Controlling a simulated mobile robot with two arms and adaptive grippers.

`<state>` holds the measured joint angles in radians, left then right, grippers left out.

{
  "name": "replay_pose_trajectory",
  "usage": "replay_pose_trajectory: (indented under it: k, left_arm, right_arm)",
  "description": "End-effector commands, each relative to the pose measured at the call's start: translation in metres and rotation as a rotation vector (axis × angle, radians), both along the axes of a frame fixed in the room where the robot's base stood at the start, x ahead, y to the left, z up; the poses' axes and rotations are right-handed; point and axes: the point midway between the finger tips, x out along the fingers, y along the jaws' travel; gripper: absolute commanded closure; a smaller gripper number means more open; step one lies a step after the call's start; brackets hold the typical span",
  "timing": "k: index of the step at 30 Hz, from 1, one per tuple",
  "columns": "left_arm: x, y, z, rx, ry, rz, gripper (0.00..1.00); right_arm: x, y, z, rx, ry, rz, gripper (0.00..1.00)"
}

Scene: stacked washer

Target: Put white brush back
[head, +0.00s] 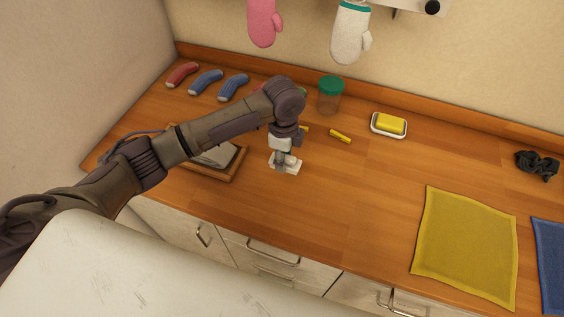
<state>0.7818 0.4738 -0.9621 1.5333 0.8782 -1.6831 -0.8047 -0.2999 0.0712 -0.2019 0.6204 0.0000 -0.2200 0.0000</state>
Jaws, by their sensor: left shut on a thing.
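My left arm reaches in from the left over the wooden counter. Its gripper (283,155) points down and is shut on a small white thing, which looks like the white brush (291,168). The brush is at or just above the counter surface; I cannot tell whether it touches. The gripper hides part of it. To the left, partly behind my arm, lies a brown wooden tray (233,172) with a grey-white thing (217,156) in it. My right gripper is not in view.
Behind stand a green-lidded jar (329,97), a yellow peg (340,136) and a dish with a yellow sponge (391,124). Red and blue curved items (205,82) lie back left. A yellow cloth (467,246) and a black scrunchie (537,165) lie right. Mid-counter is clear.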

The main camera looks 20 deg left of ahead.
Motion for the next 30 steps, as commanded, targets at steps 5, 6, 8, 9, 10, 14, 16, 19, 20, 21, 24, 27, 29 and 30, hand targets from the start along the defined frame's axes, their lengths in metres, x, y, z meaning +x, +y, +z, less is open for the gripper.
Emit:
replay_pose_trajectory:
  k: [5, 6, 8, 9, 10, 14, 16, 19, 20, 21, 24, 27, 29, 30]
  left_arm:
    - [0.002, 0.005, -0.011, 0.000, 0.003, 0.000, 0.92]
    - [0.002, 0.006, -0.017, 0.000, 0.004, 0.001, 0.92]
    - [0.001, 0.005, -0.027, 0.001, 0.003, 0.001, 0.92]
    - [0.001, 0.005, -0.032, 0.000, 0.003, 0.000, 0.92]
    - [0.001, 0.005, -0.036, 0.000, 0.003, -0.001, 0.92]
    - [0.002, 0.005, -0.043, 0.000, -0.001, -0.001, 0.92]
    - [0.002, 0.005, -0.044, 0.000, -0.002, -0.001, 0.92]
    - [0.002, 0.005, -0.044, 0.000, -0.001, -0.001, 0.92]
    - [0.002, 0.005, -0.044, 0.000, -0.001, -0.001, 0.92]
    - [0.002, 0.005, -0.045, 0.000, -0.001, -0.001, 0.92]
    - [0.002, 0.005, -0.047, 0.000, -0.001, 0.000, 0.57]
    - [0.002, 0.005, -0.047, 0.000, -0.001, 0.000, 0.41]
    - [0.002, 0.005, -0.047, 0.000, -0.001, 0.000, 0.34]
    - [0.002, 0.005, -0.047, 0.000, -0.001, 0.000, 0.34]
  right_arm:
    - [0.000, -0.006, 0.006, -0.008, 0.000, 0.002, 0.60]
    - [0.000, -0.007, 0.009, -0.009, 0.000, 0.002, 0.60]
    - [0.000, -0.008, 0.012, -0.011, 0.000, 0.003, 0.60]
    - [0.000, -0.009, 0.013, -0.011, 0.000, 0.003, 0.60]
    - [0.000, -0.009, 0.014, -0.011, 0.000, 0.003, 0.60]
    - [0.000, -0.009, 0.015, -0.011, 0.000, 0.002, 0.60]
    - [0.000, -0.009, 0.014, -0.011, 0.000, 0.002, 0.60]
    - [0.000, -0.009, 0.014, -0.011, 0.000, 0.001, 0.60]
    - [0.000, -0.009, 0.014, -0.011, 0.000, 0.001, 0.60]
    - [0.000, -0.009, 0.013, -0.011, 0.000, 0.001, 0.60]
    - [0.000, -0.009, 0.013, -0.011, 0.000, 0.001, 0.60]
    - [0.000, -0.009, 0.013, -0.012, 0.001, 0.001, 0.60]
    - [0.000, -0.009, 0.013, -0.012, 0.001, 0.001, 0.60]
    - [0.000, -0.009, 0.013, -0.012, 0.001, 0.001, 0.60]
